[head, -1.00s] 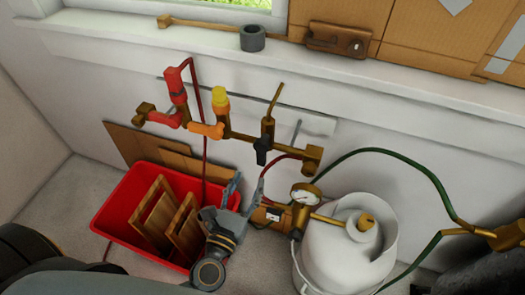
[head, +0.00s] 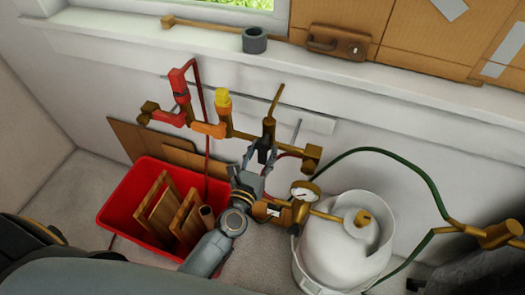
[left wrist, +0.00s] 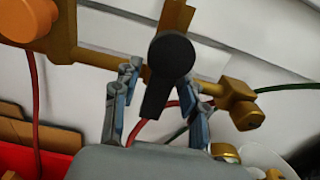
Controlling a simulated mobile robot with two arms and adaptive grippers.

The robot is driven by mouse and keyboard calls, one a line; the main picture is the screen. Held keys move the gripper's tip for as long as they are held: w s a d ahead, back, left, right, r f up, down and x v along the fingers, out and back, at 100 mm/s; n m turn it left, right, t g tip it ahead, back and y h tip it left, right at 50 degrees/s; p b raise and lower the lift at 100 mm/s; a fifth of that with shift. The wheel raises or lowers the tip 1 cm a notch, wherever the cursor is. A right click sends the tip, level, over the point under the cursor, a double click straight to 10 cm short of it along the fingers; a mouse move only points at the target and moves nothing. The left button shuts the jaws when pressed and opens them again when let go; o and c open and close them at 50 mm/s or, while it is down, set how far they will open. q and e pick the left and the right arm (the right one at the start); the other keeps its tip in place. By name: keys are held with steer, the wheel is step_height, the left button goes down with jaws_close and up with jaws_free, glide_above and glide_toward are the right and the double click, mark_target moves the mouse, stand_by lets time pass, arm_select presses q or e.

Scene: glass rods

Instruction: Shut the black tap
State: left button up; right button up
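The black tap (head: 264,152) sits on the right part of the brass pipe (head: 290,150), its handle hanging down. In the left wrist view the black tap (left wrist: 172,55) has a round knob end and a lever pointing down and slightly left. My left gripper (head: 258,162) is just below and around it. In the left wrist view my left gripper (left wrist: 157,85) is open, one finger on each side of the lever, with gaps visible at both sides. Part of the lever is hidden behind the fingers in the head view. My right gripper is not in view.
A red tap (head: 177,82), an orange tap (head: 208,129) and a yellow-topped fitting (head: 222,98) sit left on the pipe. A red crate (head: 117,215) with wooden pieces stands below left. A pressure gauge (head: 304,190) and white gas bottle (head: 345,250) stand close on the right.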

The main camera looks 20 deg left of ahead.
arm_select(q)
jaws_close()
steer(key=shift+a+m, duration=0.1)
steer(key=shift+m, duration=0.2)
steer(key=m, duration=0.1)
steer(key=a+m+p, duration=0.1)
steer(key=m, duration=0.1)
steer(key=shift+r, duration=0.15)
steer(key=r+m+p, duration=0.1)
steer(key=m+p, duration=0.1)
steer(key=m, duration=0.2)
steer(key=a+r+m+p, duration=0.1)
steer(key=m+p, duration=0.1)
steer(key=m, duration=0.3)
steer(key=a+r+m+p, duration=0.1)
steer(key=m+p, duration=0.1)
steer(key=m, duration=0.3)
steer(key=shift+m, duration=0.3)
stand_by(0.3)
